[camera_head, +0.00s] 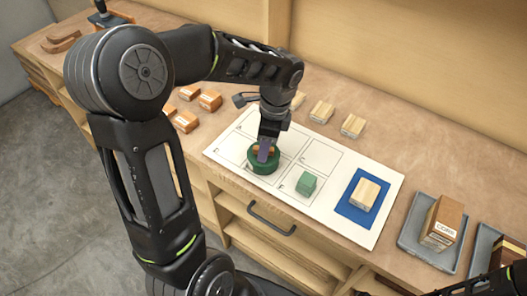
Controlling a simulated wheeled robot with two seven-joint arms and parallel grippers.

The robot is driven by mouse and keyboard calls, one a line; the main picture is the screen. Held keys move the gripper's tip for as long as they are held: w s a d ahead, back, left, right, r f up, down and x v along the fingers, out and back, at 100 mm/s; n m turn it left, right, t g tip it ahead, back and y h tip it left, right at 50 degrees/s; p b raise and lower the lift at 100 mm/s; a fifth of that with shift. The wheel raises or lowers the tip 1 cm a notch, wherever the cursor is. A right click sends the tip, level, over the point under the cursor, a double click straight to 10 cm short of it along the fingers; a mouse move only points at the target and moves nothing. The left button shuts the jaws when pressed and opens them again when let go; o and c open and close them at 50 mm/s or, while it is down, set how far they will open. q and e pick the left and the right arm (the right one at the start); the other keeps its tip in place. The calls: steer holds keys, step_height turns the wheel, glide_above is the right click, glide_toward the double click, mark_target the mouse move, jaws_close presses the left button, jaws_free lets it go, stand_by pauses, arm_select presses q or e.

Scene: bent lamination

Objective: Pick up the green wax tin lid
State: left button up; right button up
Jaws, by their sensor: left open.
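The green wax tin lid (262,165) is a round dark green piece on the white marked sheet, at its front left. My left gripper (265,153) reaches down from above with its fingertips at the lid. It is open, and its fingers hide part of the lid's middle, where something orange-brown also shows. I cannot tell whether the fingers touch the lid. My right arm shows only in part at the bottom right corner, and its fingertips are not in view.
A green block (306,184) stands close to the right of the lid. A pale wood block (364,194) rests on a blue square (354,212). Several small wood blocks lie behind and left of the sheet (387,178). A grey tray (412,236) holds a labelled brown block (440,222).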

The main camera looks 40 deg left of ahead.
stand_by(0.3)
arm_select(q)
jaws_close()
stand_by(0.3)
